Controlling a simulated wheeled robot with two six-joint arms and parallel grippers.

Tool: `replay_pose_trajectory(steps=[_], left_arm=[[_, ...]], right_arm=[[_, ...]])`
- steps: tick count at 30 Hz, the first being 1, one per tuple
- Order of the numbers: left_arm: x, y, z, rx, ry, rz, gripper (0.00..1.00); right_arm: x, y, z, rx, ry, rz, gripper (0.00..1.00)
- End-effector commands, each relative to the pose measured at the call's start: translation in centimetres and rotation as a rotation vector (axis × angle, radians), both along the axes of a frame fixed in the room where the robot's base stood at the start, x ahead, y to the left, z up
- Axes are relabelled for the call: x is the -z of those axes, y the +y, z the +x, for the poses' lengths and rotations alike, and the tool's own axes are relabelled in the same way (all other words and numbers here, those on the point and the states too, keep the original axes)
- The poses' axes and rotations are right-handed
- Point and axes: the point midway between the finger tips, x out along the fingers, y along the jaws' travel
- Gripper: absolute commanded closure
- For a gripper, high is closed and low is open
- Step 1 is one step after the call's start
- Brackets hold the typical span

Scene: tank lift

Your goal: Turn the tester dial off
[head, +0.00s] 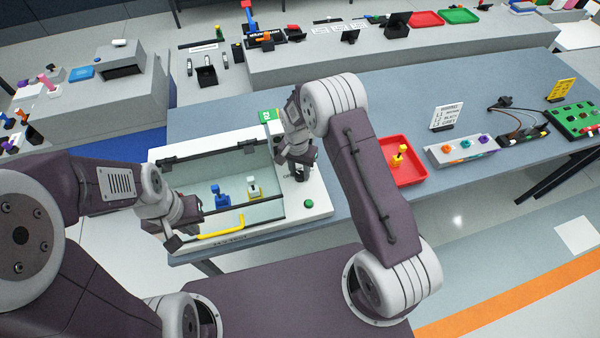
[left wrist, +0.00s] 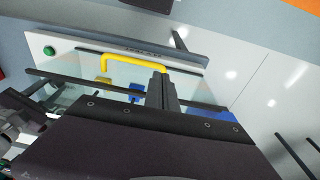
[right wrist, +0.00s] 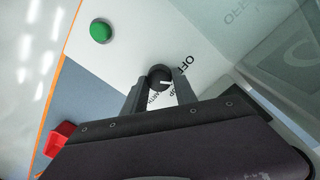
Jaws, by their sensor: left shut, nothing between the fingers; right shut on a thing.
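The tester dial (right wrist: 157,75) is a dark round knob with a white pointer line, on the white panel of the tester (head: 318,208). Printed words including OFF surround it; my fingers partly cover them. The pointer points rightward in the right wrist view; I cannot tell exactly which word it meets. My right gripper (right wrist: 160,90) is shut on the dial, one finger on each side. In the head view my right gripper (head: 300,168) hides most of the dial. My left gripper (head: 174,241) is shut and empty by the tester's front left; it shows in the left wrist view (left wrist: 161,88).
The tester has a clear tank lid with a yellow handle (head: 222,228) and a green button (head: 309,203). A blue piece (head: 220,197) and a yellow-and-white piece (head: 254,188) stand inside. A red tray (head: 405,175) lies to the right on the blue-grey table.

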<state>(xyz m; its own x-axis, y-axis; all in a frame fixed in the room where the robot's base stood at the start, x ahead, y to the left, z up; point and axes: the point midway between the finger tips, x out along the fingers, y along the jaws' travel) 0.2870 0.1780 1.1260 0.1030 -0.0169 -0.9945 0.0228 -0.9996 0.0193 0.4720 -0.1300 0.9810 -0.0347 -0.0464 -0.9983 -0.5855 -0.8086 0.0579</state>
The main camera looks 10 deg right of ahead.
Motion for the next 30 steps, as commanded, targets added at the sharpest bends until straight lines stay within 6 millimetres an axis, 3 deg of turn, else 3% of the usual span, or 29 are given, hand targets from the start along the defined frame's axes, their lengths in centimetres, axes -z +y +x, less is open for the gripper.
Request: replay_pose_trajectory(steps=[15,30], left_arm=[[0.95,0.00,0.00,0.000,0.000,0.000,1.00],[1.09,0.00,0.00,0.000,0.000,0.000,1.00]], right_arm=[[-0.09,0.10,0.08,-0.376,-0.003,0.000,1.00],[-0.19,0.12,0.15,-0.481,-0.006,0.000,1.00]])
